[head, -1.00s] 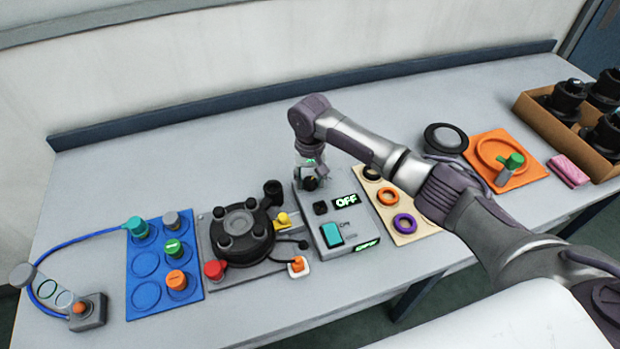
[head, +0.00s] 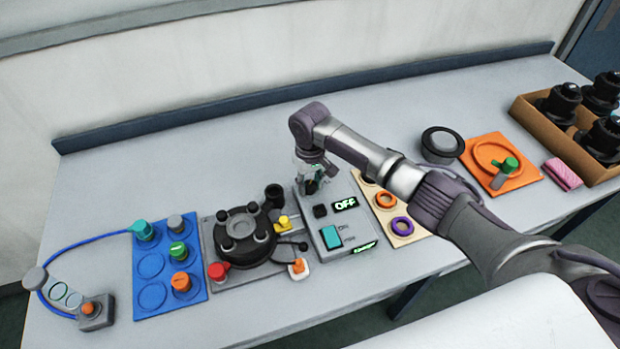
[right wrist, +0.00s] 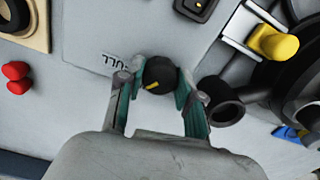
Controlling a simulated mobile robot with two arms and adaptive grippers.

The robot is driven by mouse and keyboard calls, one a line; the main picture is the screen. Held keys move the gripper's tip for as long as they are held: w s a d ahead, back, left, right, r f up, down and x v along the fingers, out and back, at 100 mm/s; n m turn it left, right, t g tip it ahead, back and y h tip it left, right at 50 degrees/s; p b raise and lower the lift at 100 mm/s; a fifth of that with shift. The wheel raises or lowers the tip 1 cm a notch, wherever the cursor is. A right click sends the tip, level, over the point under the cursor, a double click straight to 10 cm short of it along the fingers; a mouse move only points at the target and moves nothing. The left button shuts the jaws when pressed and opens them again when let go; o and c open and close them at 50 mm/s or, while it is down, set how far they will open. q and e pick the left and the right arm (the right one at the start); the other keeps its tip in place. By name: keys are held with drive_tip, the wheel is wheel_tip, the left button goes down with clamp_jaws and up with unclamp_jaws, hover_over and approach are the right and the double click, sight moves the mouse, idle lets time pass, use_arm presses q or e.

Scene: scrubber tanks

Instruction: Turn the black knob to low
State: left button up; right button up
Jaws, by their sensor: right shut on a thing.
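The black knob (right wrist: 160,75) sits on the grey control box (head: 351,243). It is round with a yellow pointer mark, which points to the lower left in the right wrist view. My right gripper (right wrist: 158,84) is shut on the knob, one teal-padded finger on each side. In the head view the gripper (head: 312,184) is over the back left corner of the box and largely hides the knob. An upside-down label that seems to read FULL (right wrist: 114,61) is printed left of the knob; no low label is readable. My left gripper is out of view.
A black round device (head: 243,238) with a yellow part (head: 283,223) stands left of the box. A beige board with rings (head: 403,230) is close on the right. A black cup (right wrist: 222,100) is near my right finger. The table's back is clear.

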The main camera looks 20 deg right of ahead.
sight(310, 184)
drive_tip(key=n+p, duration=0.1)
drive_tip(key=n, duration=0.2)
drive_tip(key=shift+r+n, duration=0.1)
drive_tip(key=shift+n, duration=0.2)
drive_tip(key=shift+n+p, duration=0.55)
drive_tip(key=shift+n, duration=1.35)
drive_tip(key=o, duration=1.2)
drive_tip(key=shift+c, duration=0.2)
drive_tip(key=shift+r, duration=0.15)
wheel_tip(310, 184, up, 12)
drive_tip(key=shift+f, duration=0.2)
